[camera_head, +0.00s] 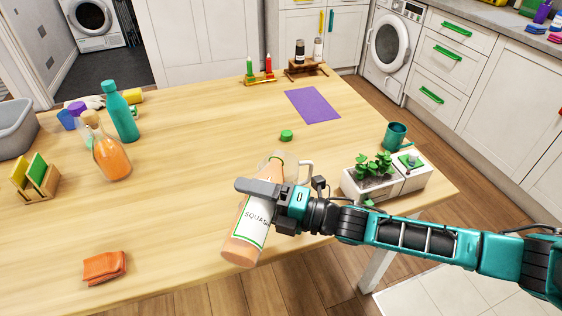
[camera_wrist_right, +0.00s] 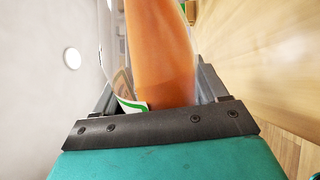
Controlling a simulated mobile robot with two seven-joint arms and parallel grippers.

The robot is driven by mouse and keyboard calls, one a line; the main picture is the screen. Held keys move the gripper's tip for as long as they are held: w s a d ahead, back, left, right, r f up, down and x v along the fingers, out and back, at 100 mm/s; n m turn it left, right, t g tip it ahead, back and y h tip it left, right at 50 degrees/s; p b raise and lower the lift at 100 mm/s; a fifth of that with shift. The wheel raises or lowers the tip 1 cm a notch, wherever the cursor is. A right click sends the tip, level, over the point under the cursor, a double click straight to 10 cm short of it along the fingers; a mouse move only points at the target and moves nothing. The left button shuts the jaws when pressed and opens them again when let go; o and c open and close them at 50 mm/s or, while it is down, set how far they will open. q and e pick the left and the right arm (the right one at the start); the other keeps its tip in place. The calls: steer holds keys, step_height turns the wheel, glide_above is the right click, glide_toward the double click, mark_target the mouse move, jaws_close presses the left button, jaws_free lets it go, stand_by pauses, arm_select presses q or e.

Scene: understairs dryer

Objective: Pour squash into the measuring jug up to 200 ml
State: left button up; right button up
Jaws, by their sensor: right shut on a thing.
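The squash bottle (camera_head: 248,236), with orange liquid and a white label, is held tilted in my right gripper (camera_head: 262,190). Its base is toward the front edge of the table and its neck points away, up the picture. In the right wrist view its orange body (camera_wrist_right: 160,60) stands between the fingers. The measuring jug (camera_head: 304,171) is clear and mostly hidden behind the bottle and gripper; its pale handle shows right of the bottle's neck. I cannot tell its liquid level or whether squash is flowing. A green cap (camera_head: 286,135) lies on the table beyond. My left gripper is not in view.
A planter with green leaves (camera_head: 374,168) stands right of the jug, beside a teal mug (camera_head: 396,136). A glass bottle of orange liquid (camera_head: 112,160) and a teal bottle (camera_head: 121,112) stand left. An orange cloth (camera_head: 105,267) lies front left. The table's middle left is clear.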

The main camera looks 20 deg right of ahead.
steer(key=shift+r+p, duration=0.3)
stand_by(0.9)
steer(key=shift+r+m+p, duration=0.3)
steer(key=shift+m+p, duration=0.05)
steer(key=shift+m, duration=0.15)
stand_by(1.5)
